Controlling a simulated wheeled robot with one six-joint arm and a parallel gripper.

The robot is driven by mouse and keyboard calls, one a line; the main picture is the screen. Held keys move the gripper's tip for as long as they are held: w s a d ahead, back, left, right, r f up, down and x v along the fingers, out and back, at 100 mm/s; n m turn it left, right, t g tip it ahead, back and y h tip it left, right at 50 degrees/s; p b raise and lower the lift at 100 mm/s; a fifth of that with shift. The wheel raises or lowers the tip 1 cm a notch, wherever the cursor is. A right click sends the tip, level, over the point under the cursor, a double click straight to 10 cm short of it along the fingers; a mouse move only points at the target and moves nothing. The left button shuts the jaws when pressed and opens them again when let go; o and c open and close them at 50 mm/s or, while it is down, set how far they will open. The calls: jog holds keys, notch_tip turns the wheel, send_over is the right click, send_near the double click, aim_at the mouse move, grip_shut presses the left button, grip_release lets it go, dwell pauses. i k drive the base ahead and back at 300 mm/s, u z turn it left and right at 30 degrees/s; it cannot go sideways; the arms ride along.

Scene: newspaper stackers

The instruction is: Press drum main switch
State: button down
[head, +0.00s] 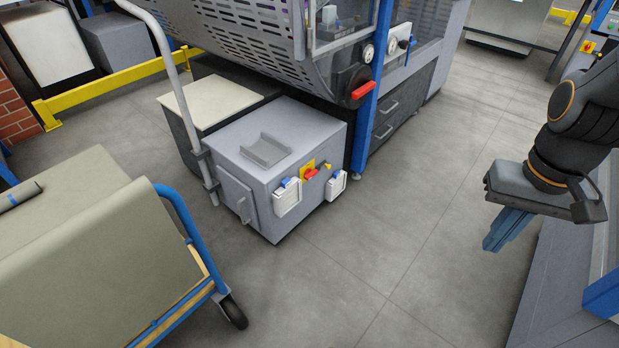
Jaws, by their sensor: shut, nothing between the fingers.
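A grey control box (268,164) stands on the floor beside the large drum machine (270,40). On its front face is a red switch on a yellow plate (310,174), between two white sockets with blue covers (288,197). A red handle (361,90) also shows on the machine above. I cannot tell for sure which of these is the drum main switch. My gripper (505,232) hangs at the right, well apart from the box, with its blue fingers pointing down and together. It holds nothing.
A blue-framed cart (185,215) with a large grey-green load (95,250) stands at the lower left. A grey pole (175,80) rises at the box's left. Yellow rails (105,78) run at the back left. The floor (400,235) between box and gripper is clear.

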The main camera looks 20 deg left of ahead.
aim_at(310, 173)
jog(key=u, duration=0.75)
jog(key=i, duration=1.4)
jog(key=u, duration=0.85)
